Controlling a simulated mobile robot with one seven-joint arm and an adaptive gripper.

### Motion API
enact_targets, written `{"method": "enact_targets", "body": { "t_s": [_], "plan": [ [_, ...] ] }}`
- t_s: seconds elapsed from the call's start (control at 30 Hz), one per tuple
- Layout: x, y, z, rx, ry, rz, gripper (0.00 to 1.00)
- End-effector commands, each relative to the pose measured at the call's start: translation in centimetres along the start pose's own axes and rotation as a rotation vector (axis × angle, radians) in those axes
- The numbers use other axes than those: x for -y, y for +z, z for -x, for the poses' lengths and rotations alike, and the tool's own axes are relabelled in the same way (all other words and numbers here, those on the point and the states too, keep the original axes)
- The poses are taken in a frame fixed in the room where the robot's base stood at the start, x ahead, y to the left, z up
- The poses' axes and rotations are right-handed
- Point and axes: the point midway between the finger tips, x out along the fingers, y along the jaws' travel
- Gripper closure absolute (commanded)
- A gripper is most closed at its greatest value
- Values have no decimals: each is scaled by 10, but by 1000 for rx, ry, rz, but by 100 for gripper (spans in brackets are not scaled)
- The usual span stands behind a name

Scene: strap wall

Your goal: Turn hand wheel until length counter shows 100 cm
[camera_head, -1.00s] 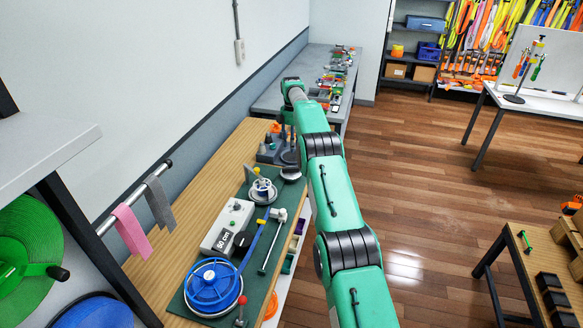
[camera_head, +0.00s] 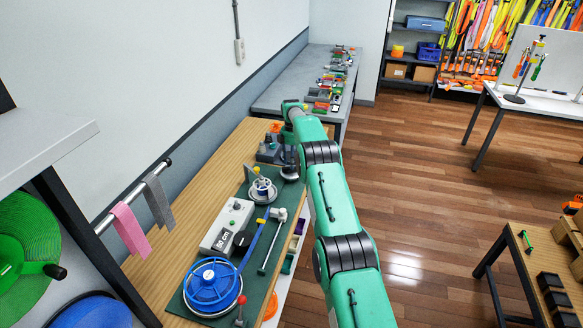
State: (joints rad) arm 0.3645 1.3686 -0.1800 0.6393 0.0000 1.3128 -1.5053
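A blue spoked wheel (camera_head: 212,286), which looks like the hand wheel, lies on the green board (camera_head: 262,283) at the near end of the wooden bench. A blue strap (camera_head: 250,245) runs from it.
A smaller pale reel (camera_head: 263,190) and a metal lever (camera_head: 272,240) stand on the board. A red-knobbed lever (camera_head: 241,308) stands by the wheel. Pink (camera_head: 130,229) and grey straps (camera_head: 158,200) hang from a wall rail at left.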

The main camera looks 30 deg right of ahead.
Motion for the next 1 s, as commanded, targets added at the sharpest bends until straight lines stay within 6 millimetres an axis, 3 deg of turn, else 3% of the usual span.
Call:
{"method": "enact_targets", "body": {
  "t_s": [0.23,0.67,0.87,1.0],
  "plan": [
    [0,0,-26,0,-1,0,60],
    [0,0,-32,0,-1,0,60],
    [0,0,-32,0,-1,0,96],
    [0,0,-32,0,-1,0,100]
  ]
}}
